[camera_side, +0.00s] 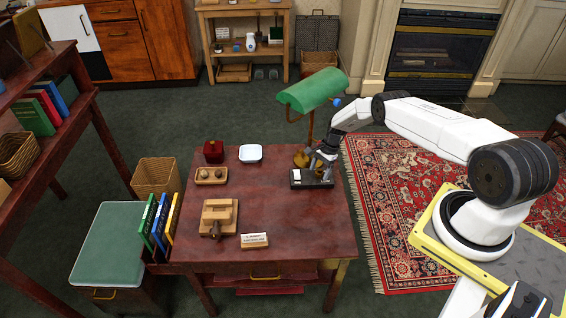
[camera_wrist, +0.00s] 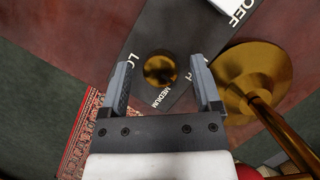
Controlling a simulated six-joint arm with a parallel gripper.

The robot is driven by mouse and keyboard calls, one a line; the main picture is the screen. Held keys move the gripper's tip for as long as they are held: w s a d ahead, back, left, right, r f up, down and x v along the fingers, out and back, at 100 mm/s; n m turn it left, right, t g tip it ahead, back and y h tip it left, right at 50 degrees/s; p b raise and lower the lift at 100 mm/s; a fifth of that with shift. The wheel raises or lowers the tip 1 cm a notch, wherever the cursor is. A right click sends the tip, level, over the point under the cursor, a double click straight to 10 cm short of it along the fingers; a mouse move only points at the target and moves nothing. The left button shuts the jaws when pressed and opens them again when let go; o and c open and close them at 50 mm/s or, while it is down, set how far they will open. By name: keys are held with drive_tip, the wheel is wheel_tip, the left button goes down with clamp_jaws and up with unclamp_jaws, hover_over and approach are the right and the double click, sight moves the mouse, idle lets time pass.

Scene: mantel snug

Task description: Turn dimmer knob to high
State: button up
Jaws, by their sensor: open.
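The dimmer knob (camera_wrist: 160,69) is a round brass knob on a dark plate in the wrist view. The dark dimmer plate (camera_side: 299,183) lies at the right back of the red-brown table, and the knob is hidden there by my gripper. White lettering on the plate includes "MEDIUM", with other words partly covered. My gripper (camera_wrist: 162,88) is open, with one finger on each side of the knob; I cannot tell whether either finger touches it. In the side view my gripper (camera_side: 321,165) is over the plate. I cannot make out a pointer on the knob.
A brass lamp with a green shade (camera_side: 312,90) stands close behind my gripper; its round base (camera_wrist: 250,76) is right beside the right finger. A white sign (camera_side: 254,240), a wooden stand (camera_side: 218,215) and a small tray (camera_side: 211,176) are on the table. The table's middle is clear.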

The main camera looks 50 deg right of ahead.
drive_tip(key=m+t, duration=0.1)
drive_tip(key=m, duration=0.2)
drive_tip(key=m+t, duration=0.1)
drive_tip(key=m, duration=0.2)
drive_tip(key=shift+s+h, duration=0.15)
drive_tip(key=shift+h, duration=0.25)
drive_tip(key=m+t+h, duration=0.1)
drive_tip(key=m, duration=0.3)
drive_tip(key=shift+a+m, duration=0.1)
drive_tip(key=shift+m, duration=0.2)
drive_tip(key=shift+r+m, duration=0.2)
drive_tip(key=shift+m, duration=0.1)
drive_tip(key=v, duration=0.8)
drive_tip(key=s+a+r+n, duration=0.1)
drive_tip(key=a+r+n, duration=0.6)
drive_tip(key=r, duration=0.3)
drive_tip(key=s+a+r+n+g+h, duration=0.1)
drive_tip(key=s+a+r+n, duration=0.1)
drive_tip(key=a+r+n, duration=0.6)
drive_tip(key=shift+r+n, duration=0.6)
drive_tip(key=shift+r, duration=0.35)
drive_tip(key=shift+d+f, duration=0.1)
